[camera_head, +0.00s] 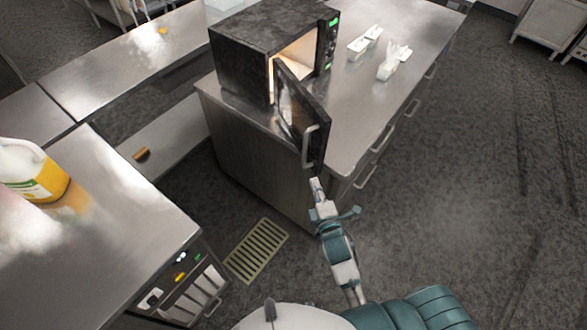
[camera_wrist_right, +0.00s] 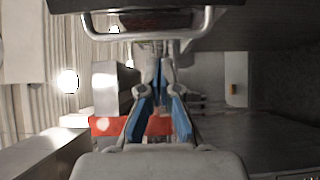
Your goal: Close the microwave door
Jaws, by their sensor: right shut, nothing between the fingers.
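The black microwave (camera_head: 262,48) stands on a steel-topped counter, its lit inside showing. Its door (camera_head: 301,115) hangs open toward me, with a pale bar handle (camera_head: 308,146) on its outer side. My right gripper (camera_head: 315,183) is just below the door's lower free corner; whether it touches the door I cannot tell. In the right wrist view my right gripper (camera_wrist_right: 160,65) is shut and empty, with blue fingers together. The door handle (camera_wrist_right: 150,32) crosses the top of that view, beyond the fingertips. My left gripper is not in view.
The counter (camera_head: 360,105) holds small white containers (camera_head: 388,66) right of the microwave. A steel table (camera_head: 90,240) with a yellow-labelled jug (camera_head: 36,172) stands at the left. A floor grate (camera_head: 256,250) lies between. The floor at the right is clear.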

